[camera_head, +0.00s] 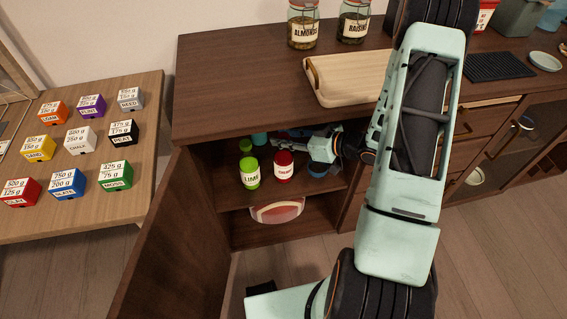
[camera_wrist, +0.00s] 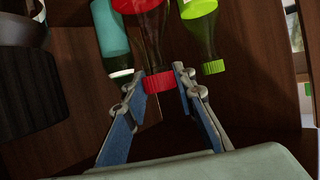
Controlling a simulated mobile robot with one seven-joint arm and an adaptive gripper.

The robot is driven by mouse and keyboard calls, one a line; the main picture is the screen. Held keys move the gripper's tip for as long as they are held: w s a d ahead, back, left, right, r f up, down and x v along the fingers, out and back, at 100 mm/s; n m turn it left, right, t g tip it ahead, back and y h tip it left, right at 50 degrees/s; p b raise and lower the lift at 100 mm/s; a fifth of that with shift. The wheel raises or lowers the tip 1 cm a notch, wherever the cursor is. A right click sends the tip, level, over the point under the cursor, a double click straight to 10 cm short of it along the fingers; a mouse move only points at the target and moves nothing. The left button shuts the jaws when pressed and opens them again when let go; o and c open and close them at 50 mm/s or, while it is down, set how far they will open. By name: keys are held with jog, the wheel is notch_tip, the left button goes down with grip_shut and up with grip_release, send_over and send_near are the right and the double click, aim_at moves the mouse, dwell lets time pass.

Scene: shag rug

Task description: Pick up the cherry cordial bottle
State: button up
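The cherry cordial bottle (camera_head: 283,169) is red with a white label and stands on the upper shelf inside the open cabinet. Its red cap and neck (camera_wrist: 158,82) show in the wrist view. My gripper (camera_wrist: 160,78) is open, with one finger on each side of the cap; the left fingertip looks very close to it, and a small gap shows at the right. In the head view my gripper (camera_head: 292,136) reaches in from the right at the height of the bottle's top, and its fingers are hard to make out there.
A blue bowl-like item (camera_head: 318,170) lies to the right. The open cabinet door (camera_head: 165,240) bounds the left. A tray (camera_head: 345,78) sits on the top.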

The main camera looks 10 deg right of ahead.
grip_shut()
jog(key=shift+r, duration=0.2)
